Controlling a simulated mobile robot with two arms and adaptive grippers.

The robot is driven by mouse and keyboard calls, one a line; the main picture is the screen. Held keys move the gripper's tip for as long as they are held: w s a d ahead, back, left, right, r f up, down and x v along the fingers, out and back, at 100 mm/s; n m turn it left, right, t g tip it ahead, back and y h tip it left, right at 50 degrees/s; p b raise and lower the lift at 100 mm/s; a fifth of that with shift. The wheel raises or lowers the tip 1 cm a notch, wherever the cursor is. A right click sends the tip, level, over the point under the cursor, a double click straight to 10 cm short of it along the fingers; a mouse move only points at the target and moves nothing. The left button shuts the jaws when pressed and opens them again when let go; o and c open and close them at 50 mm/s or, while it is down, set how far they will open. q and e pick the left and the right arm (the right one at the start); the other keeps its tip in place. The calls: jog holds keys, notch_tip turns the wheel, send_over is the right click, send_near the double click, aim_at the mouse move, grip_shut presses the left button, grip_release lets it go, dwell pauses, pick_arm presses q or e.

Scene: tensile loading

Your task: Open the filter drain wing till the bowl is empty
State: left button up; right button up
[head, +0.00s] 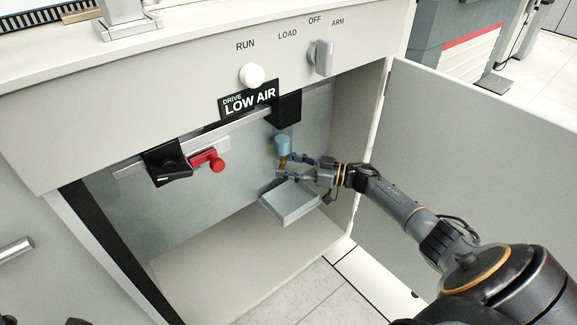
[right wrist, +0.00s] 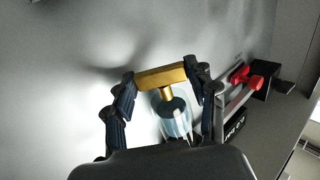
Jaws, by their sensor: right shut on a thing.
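The filter bowl (head: 283,145) is a small blue-tinted cup hanging under a black block inside the open cabinet. In the right wrist view the clear bowl (right wrist: 177,117) shows beyond the brass drain wing (right wrist: 160,77). My right gripper (head: 286,167) is at the bottom of the bowl. In the right wrist view its two dark fingers (right wrist: 162,82) are shut on the two ends of the wing bar. How much liquid the bowl holds cannot be told. Small dark parts at the bottom left edge of the head view may be my left gripper; its jaws cannot be made out.
A grey tray (head: 290,204) is below the bowl, close to my right gripper. The cabinet door (head: 480,150) stands open at right.

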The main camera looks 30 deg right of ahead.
jog(key=o, duration=1.2)
jog(key=shift+c, duration=0.2)
jog(key=v, duration=0.7)
jog(key=shift+s+d, duration=0.15)
jog(key=shift+s, duration=0.05)
jog(key=shift+c, duration=0.2)
